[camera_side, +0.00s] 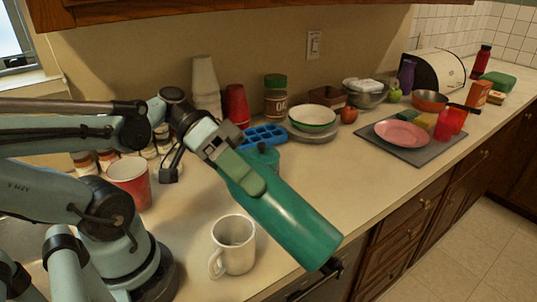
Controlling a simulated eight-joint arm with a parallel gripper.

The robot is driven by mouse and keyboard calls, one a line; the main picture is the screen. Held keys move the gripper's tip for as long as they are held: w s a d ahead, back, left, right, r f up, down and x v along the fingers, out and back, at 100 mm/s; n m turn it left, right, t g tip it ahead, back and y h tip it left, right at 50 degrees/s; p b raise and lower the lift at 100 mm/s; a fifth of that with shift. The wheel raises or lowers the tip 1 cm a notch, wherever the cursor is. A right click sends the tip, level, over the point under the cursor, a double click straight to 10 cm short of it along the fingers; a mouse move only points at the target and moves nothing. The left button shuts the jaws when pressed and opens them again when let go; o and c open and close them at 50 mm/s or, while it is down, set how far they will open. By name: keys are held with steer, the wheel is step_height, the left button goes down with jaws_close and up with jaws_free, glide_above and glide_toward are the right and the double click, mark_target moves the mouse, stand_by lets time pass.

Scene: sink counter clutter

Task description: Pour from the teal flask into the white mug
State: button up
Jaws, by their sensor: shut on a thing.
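The teal flask (288,222) is held in my gripper (250,180), which is shut on it near its upper left end. The flask is strongly tilted, sloping down to the right in the picture. Its lower end is near the counter's front edge, with a small dark piece showing there; I cannot tell whether that piece belongs to the flask. The white mug (233,246) stands upright on the counter, below and left of the flask in the picture, its handle to the left. The mug and flask look apart. No liquid is seen flowing.
A red cup (130,182) and small jars stand left by my arm. Stacked white cups (206,85), red cups (237,105), a blue tray (264,136) and a green-rimmed bowl (312,117) stand behind. A pink plate (402,134) lies on a grey mat to the right.

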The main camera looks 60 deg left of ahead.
steer(key=shift+a+f+t+h, duration=0.15)
steer(key=shift+f+t+h, duration=0.15)
steer(key=shift+f+h, duration=1)
steer(key=shift+f, duration=0.2)
steer(key=shift+r, duration=0.2)
stand_by(1.0)
